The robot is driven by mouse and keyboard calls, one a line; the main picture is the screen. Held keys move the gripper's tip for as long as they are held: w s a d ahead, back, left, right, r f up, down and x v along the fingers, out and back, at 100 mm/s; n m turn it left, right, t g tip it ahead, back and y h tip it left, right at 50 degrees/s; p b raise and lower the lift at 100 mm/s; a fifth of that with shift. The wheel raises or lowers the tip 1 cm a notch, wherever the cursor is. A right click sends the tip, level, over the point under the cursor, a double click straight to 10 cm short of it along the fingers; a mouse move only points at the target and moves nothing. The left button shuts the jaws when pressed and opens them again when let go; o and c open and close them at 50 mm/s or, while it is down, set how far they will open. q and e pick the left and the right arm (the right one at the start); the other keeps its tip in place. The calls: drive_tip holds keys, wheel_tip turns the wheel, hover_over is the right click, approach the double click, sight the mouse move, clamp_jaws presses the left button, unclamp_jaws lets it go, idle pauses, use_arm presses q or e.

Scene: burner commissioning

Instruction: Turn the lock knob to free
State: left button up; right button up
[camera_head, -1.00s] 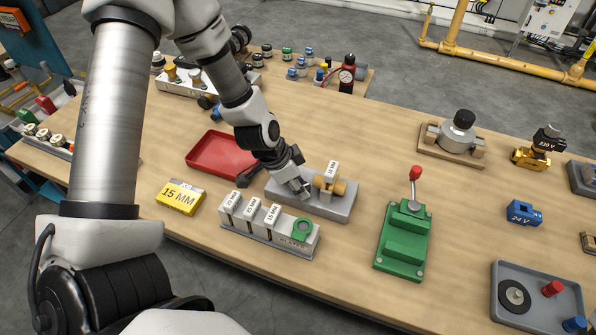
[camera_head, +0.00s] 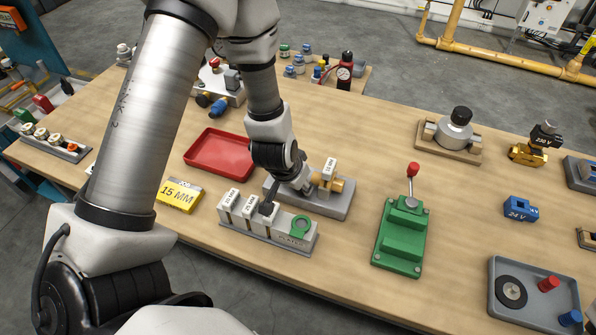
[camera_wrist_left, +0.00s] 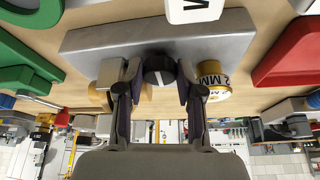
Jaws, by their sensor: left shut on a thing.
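The lock knob (camera_wrist_left: 160,72) is a small dark round knob with a pale line across its face, at the grey fixture in the left wrist view. My left gripper (camera_wrist_left: 160,90) has one finger on each side of the knob and is shut on it. My left gripper (camera_head: 303,186) is at the fixture's left half there and hides the knob. My right gripper is in neither view.
A grey rack (camera_head: 262,236) of white labelled blocks stands close in front of the fixture. A red tray (camera_head: 220,155) lies to its left, and a green fixture with a red-tipped lever (camera_head: 403,232) stands to its right. Bare table lies behind the fixture.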

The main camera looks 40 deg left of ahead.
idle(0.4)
use_arm(q)
drive_tip(key=o, duration=1.2)
drive_tip(key=shift+c, duration=0.2)
drive_tip(key=v, duration=1.2)
drive_tip(key=shift+w, duration=0.15)
